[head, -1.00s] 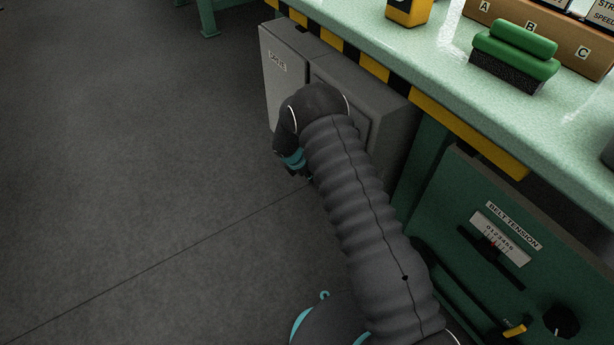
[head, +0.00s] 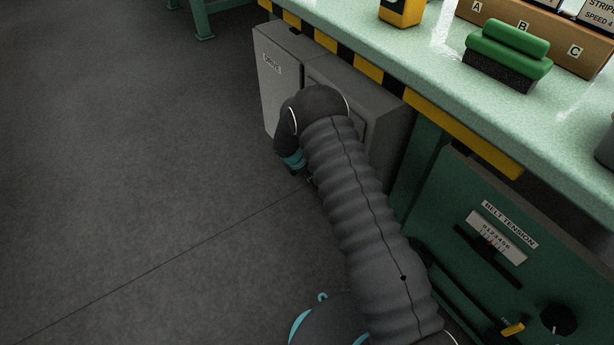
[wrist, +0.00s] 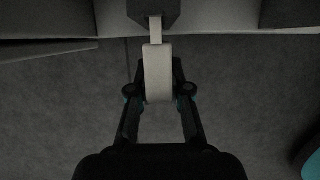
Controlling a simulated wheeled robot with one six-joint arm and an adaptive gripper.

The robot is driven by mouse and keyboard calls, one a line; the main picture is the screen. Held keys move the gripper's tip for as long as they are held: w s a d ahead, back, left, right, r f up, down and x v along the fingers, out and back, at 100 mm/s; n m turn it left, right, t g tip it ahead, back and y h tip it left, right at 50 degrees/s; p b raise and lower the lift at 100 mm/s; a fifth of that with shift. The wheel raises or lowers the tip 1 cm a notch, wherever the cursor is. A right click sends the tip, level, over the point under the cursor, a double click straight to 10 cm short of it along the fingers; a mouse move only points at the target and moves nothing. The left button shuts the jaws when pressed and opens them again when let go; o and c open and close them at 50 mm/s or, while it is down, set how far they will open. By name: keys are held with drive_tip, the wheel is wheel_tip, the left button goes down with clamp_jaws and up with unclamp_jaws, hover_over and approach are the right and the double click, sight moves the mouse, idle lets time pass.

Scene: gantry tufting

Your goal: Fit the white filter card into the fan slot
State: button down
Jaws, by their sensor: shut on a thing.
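In the head view the gripper is mostly hidden behind my arm, low beside the grey cabinet marked DRIVE (head: 277,80). The card does not show in that view.
The green bench (head: 425,60) with a yellow-black striped edge overhangs the cabinet. On it are a green-handled brush (head: 507,55), a yellow and black item (head: 402,10) and a brown box (head: 545,35). A BELT TENSION panel (head: 500,235) stands at right. The floor at left is clear.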

drive_tip(key=shift+w+d, duration=0.35)
drive_tip(key=shift+d, duration=0.1)
drive_tip(key=c, duration=1)
unclamp_jaws()
drive_tip(key=shift+r, duration=0.25)
drive_tip(key=s+a, duration=0.2)
drive_tip(key=a, duration=0.1)
drive_tip(key=s+a, duration=0.2)
drive_tip(key=a, duration=0.2)
drive_tip(key=s+a, duration=0.3)
drive_tip(key=shift+a+r, duration=0.15)
drive_tip(key=shift+r, duration=0.15)
